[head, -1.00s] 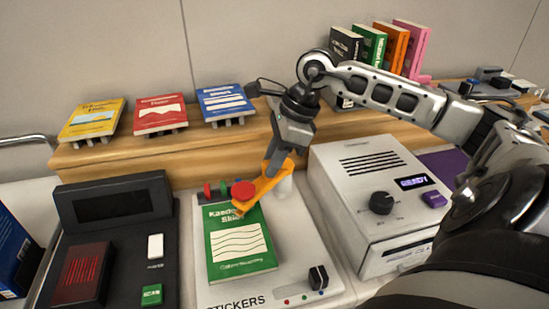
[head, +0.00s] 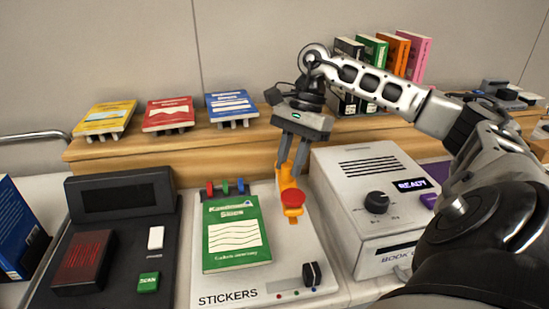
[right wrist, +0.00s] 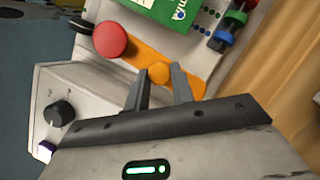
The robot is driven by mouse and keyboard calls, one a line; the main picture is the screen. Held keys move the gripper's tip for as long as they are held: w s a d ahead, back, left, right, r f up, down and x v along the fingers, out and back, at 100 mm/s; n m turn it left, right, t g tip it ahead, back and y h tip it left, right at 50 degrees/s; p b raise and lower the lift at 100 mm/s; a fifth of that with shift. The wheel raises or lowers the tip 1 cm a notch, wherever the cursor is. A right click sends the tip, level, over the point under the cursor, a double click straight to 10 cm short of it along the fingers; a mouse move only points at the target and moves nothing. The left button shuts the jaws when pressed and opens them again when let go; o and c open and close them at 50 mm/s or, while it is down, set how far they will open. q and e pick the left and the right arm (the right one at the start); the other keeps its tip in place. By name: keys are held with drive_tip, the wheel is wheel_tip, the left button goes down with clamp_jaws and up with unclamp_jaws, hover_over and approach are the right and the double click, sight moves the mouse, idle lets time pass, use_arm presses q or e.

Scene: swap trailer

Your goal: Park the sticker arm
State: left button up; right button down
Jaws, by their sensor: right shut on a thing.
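The sticker arm (head: 286,182) is an orange bar with a red round cap (head: 294,200) on its front end. It points toward me over the right side of the white sticker station (head: 283,268), to the right of the green book (head: 235,240) and clear of its cover. My right gripper (head: 290,168) is above the bar's rear part. In the right wrist view its two fingers (right wrist: 160,78) close around an orange knob on the sticker arm (right wrist: 135,58). My left gripper is not in view.
A white machine with a READY display (head: 411,185) stands close on the right. A black scanner unit (head: 112,245) is on the left. Red, green and blue rolls (head: 226,187) stand behind the green book. Books on stands (head: 168,114) line the wooden shelf.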

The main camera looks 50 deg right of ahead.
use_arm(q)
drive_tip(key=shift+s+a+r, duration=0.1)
use_arm(e)
drive_tip(key=shift+s+d+n+g, duration=0.1)
drive_tip(key=shift+d+n+g, duration=0.15)
drive_tip(key=shift+n, duration=0.45)
drive_tip(key=c, duration=1.2)
unclamp_jaws()
use_arm(q)
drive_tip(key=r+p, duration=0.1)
drive_tip(key=p, duration=0.2)
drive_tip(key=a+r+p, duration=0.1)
drive_tip(key=p, duration=0.1)
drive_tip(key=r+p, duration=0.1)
drive_tip(key=p, duration=0.2)
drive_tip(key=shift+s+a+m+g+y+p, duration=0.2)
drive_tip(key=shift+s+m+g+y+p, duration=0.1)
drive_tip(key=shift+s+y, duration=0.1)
use_arm(e)
drive_tip(key=v, duration=1.6)
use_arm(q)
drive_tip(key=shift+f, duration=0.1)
use_arm(e)
drive_tip(key=shift+s, duration=0.1)
